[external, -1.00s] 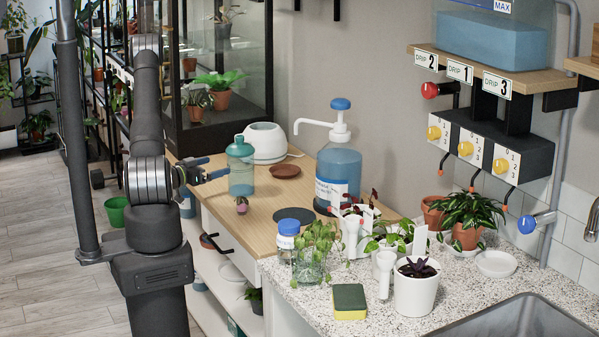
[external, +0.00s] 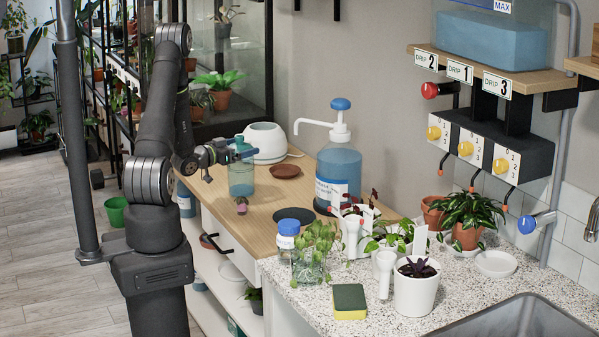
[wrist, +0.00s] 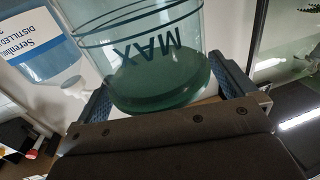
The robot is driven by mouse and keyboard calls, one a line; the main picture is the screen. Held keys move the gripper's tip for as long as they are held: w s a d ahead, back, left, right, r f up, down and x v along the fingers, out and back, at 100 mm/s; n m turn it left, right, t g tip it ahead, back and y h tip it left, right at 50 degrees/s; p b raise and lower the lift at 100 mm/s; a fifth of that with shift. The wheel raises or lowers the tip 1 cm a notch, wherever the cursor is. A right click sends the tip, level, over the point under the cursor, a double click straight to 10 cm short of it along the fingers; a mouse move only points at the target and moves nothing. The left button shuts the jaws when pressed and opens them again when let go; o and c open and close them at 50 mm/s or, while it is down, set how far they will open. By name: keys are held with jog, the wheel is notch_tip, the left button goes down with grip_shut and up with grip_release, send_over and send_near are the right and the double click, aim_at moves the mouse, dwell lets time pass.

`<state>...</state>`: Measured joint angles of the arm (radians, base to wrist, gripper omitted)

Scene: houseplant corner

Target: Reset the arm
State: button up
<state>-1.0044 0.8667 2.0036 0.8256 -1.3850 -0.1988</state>
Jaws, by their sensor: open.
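A clear bottle with a teal top (external: 241,177) stands on the wooden counter. My gripper (external: 238,153) is at the height of the bottle's upper part and overlaps it in the external view. In the wrist view my gripper (wrist: 163,86) is open, with one blue finger on each side of a clear vessel marked MAX (wrist: 150,45), which has a green part near the jaws. I cannot tell whether either finger touches it. Nothing is seen clamped in the jaws.
A pump bottle of blue liquid (external: 338,172) stands to the right on the counter (external: 255,215). A white round device (external: 263,142) and a brown saucer (external: 285,171) are behind. A glass cabinet (external: 245,65) stands behind the arm.

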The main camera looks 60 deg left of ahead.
jog(key=shift+w+d+r, duration=0.15)
jog(key=shift+d+r, duration=0.45)
jog(key=shift+d, duration=0.35)
jog(key=shift+w+d+r, duration=0.15)
jog(key=shift+d+r, duration=0.4)
jog(key=shift+d, duration=0.4)
